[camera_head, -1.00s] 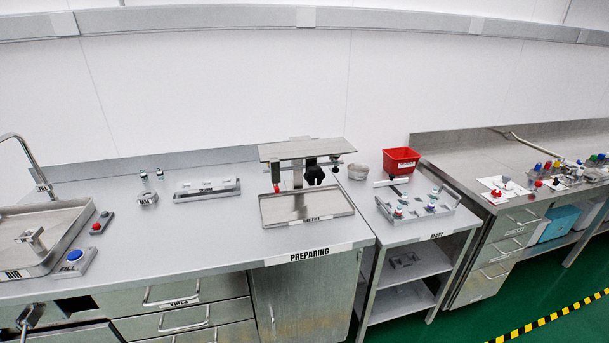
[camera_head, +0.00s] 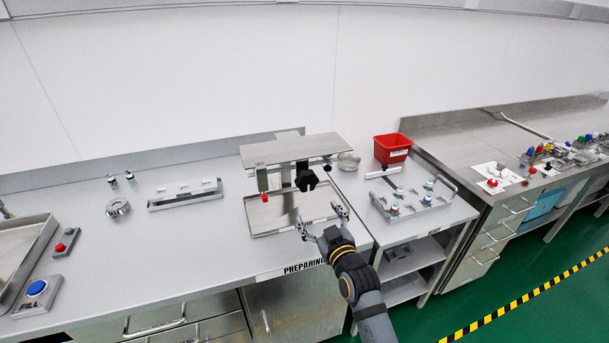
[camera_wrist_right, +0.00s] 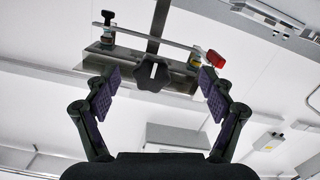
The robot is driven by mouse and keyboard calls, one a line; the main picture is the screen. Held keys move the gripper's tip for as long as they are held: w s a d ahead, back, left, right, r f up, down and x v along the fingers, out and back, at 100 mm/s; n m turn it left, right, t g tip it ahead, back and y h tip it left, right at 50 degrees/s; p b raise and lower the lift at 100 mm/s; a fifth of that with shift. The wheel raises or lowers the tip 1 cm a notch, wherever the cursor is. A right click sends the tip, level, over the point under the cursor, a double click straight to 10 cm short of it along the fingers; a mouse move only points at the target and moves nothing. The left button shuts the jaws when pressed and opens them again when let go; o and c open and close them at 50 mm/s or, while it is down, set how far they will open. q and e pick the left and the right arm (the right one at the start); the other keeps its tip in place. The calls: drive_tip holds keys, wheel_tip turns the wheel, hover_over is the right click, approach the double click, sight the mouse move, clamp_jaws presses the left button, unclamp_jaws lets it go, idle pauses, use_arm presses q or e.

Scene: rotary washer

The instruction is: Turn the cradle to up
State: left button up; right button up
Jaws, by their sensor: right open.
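The cradle, a metal bar (camera_wrist_right: 140,62) with a black star-shaped knob (camera_head: 306,177), sits under a flat steel top plate (camera_head: 290,150). The knob also shows in the right wrist view (camera_wrist_right: 153,74). A red-capped piece (camera_head: 265,197) hangs at the left end; in the wrist view the red cap (camera_wrist_right: 215,58) is at the right and a black-topped vial (camera_wrist_right: 107,30) at the left. My right gripper (camera_head: 320,221) is open and empty, in front of and below the knob, apart from it. In the wrist view, the knob lies beyond its fingers (camera_wrist_right: 160,82). My left gripper is out of view.
A shallow steel tray (camera_head: 262,230) lies under the cradle. A ring-shaped holder (camera_head: 118,208) and a long rack (camera_head: 185,198) stand left. A bowl (camera_head: 348,161), a red bin (camera_head: 392,148) and a vial rack (camera_head: 430,207) are right.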

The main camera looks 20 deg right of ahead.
sight(309, 184)
drive_tip(key=shift+t, duration=0.4)
drive_tip(key=w+r, duration=0.1)
drive_tip(key=w, duration=0.2)
drive_tip(key=w+r+p, duration=0.1)
drive_tip(key=w, duration=0.2)
drive_tip(key=w+r+p, duration=0.1)
drive_tip(key=w+r, duration=0.1)
drive_tip(key=w, duration=0.1)
drive_tip(key=shift+a+r, duration=0.1)
drive_tip(key=shift+w, duration=0.65)
drive_tip(key=c, duration=1.7)
